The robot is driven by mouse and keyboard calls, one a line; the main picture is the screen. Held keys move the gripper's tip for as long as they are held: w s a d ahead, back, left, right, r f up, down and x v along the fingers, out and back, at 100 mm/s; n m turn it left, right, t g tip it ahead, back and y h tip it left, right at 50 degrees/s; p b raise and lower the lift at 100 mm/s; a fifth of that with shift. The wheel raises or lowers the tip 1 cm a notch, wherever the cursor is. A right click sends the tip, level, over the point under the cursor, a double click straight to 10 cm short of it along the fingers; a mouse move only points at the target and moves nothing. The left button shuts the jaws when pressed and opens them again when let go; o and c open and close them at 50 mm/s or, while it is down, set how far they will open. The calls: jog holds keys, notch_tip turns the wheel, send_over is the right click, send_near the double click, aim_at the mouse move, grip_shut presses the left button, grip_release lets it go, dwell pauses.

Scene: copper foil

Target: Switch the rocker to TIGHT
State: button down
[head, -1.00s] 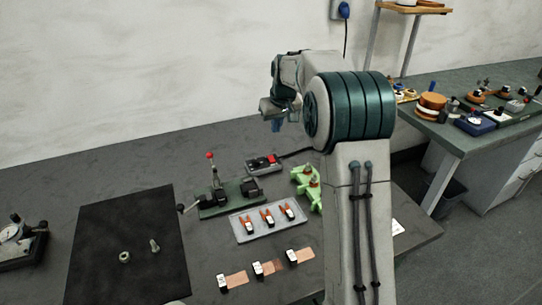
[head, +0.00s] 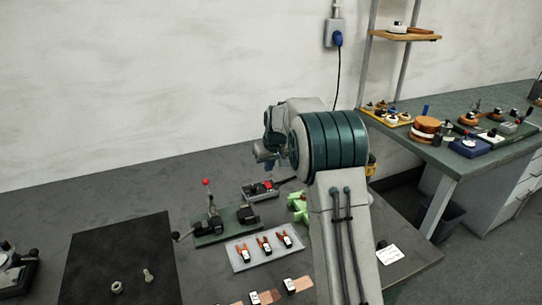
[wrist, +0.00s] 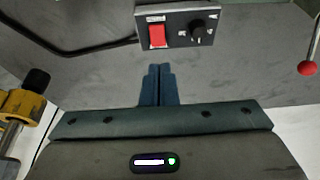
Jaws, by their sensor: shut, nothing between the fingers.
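The red rocker (wrist: 157,36) sits on the face of a small grey control box (wrist: 179,44), left of a black knob (wrist: 197,31). In the head view the box (head: 251,192) stands near the back of the bench. The labels are too small to read, and I cannot tell which way the rocker is tipped. My gripper (wrist: 157,72) is shut and empty. Its blue fingers point toward the box in the wrist view, below the rocker and apart from it. In the head view my gripper (head: 268,164) is above the bench near the box.
A toggle clamp with a red ball handle (head: 206,182) stands left of the box. A tray (head: 240,263) of clips lies in front, with green fixtures (head: 298,205) beside it. A black cable (wrist: 85,46) runs from the box. A dark mat (head: 110,250) lies left.

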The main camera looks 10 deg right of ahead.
aim_at(266, 182)
jog(key=x, duration=0.6)
jog(key=shift+s+f+p, duration=0.3)
jog(key=shift+f+p, duration=0.1)
